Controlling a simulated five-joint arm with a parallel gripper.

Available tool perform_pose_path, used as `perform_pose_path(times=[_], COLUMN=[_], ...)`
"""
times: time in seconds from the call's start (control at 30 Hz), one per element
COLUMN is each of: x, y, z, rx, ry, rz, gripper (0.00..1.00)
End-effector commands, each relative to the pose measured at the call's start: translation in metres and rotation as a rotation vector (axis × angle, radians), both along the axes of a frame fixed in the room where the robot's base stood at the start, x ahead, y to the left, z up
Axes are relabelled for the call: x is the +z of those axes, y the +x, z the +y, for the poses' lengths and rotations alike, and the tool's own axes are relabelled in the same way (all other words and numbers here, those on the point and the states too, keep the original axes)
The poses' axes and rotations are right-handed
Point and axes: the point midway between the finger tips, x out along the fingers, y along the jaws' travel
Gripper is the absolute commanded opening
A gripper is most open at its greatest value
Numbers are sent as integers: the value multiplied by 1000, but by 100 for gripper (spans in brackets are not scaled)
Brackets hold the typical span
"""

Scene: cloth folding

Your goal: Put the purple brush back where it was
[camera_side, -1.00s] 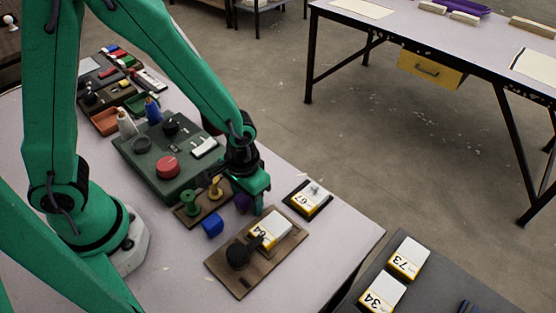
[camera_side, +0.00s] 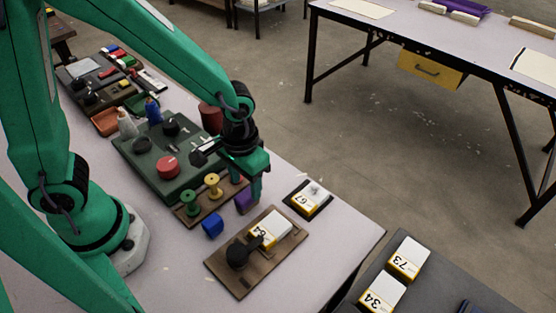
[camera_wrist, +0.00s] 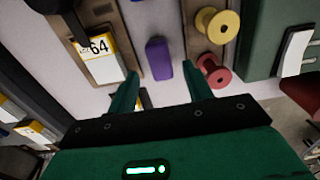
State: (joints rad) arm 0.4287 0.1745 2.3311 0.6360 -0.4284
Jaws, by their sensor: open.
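The purple brush (camera_side: 245,202) shows as a small purple block on the pale table, between the spool board and the board with the card marked 64. In the wrist view the purple brush (camera_wrist: 157,58) lies ahead of my fingertips, roughly between their lines, with bare table around it. My gripper (camera_side: 250,190) is open and above the table near the brush in the side view. In the wrist view my gripper (camera_wrist: 160,84) has its two green fingers apart with nothing between them. From the side, a finger partly hides the brush.
The spool board (camera_side: 197,212) carries a green spool (camera_side: 190,200) and a yellow spool (camera_side: 212,185); a red spool (camera_wrist: 213,72) shows in the wrist view. The wooden board (camera_side: 240,283) holds a black-handled tool and card. Bare table lies toward the front.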

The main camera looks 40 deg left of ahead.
Motion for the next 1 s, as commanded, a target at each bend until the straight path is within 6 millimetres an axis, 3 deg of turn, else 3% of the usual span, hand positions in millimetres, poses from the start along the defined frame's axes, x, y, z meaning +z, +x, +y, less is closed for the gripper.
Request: perform_pose_path(times=[0.3, 0.5, 1.0], x=[43, 61, 66], y=[0, 0, 0], z=[0, 0, 0], rx=[0, 0, 0], ry=[-2, -1, 0], rz=[-4, -2, 0], gripper=[50, 50, 50])
